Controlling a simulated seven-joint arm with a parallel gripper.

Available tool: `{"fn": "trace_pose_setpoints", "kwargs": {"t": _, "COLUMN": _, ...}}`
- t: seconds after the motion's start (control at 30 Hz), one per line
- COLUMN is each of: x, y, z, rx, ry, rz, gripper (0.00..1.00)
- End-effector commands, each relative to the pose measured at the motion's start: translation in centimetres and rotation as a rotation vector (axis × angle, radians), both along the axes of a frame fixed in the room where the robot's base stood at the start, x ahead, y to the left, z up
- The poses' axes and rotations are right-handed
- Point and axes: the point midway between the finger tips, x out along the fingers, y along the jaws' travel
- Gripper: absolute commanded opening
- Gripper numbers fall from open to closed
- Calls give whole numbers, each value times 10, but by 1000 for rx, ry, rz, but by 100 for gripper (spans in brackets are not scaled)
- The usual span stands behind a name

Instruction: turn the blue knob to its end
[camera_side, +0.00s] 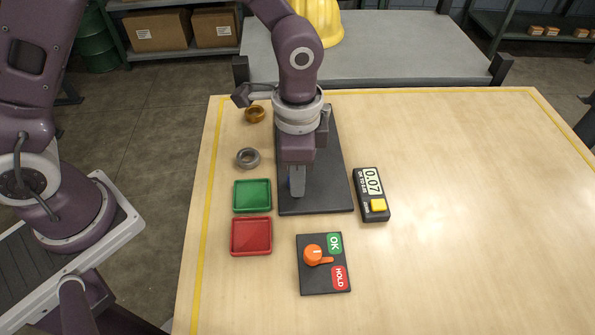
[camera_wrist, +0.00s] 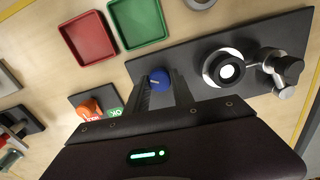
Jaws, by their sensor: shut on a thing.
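The blue knob (camera_wrist: 159,79) sits at one end of the dark plate (camera_wrist: 205,45) in the wrist view. A pale mark shows on its top. My gripper (camera_wrist: 161,92) is shut on the knob, with a finger on either side of it. In the side view my gripper (camera_side: 297,187) points down at the near end of the dark plate (camera_side: 325,180). Only a sliver of blue shows there, and my fingers hide most of the knob.
A green tray (camera_side: 252,195) and a red tray (camera_side: 251,236) lie left of the plate, with a grey ring (camera_side: 248,158) behind them. A gauge (camera_side: 371,194) reading 0.07 lies right. An orange-handled OK/HOLD switch (camera_side: 313,254) is in front. The table's right side is clear.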

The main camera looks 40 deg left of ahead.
Motion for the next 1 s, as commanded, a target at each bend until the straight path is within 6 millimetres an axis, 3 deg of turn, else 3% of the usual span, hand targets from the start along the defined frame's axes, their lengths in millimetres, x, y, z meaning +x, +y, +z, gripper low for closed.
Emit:
{"fn": "trace_pose_setpoints", "kwargs": {"t": 0.4, "x": 1, "y": 0, "z": 1, "rx": -1, "ry": -2, "rz": -5, "gripper": 0}}
{"fn": "trace_pose_setpoints", "kwargs": {"t": 0.43, "x": 1, "y": 0, "z": 1, "rx": -1, "ry": -2, "rz": -5, "gripper": 33}}
{"fn": "trace_pose_setpoints", "kwargs": {"t": 0.53, "x": 1, "y": 0, "z": 0, "rx": -1, "ry": -2, "rz": -5, "gripper": 51}}
{"fn": "trace_pose_setpoints", "kwargs": {"t": 0.83, "x": 0, "y": 0, "z": 2, "rx": 0, "ry": -1, "rz": -5, "gripper": 51}}
{"fn": "trace_pose_setpoints", "kwargs": {"t": 1.0, "x": 2, "y": 0, "z": 31, "rx": -2, "ry": -7, "rz": -5, "gripper": 51}}
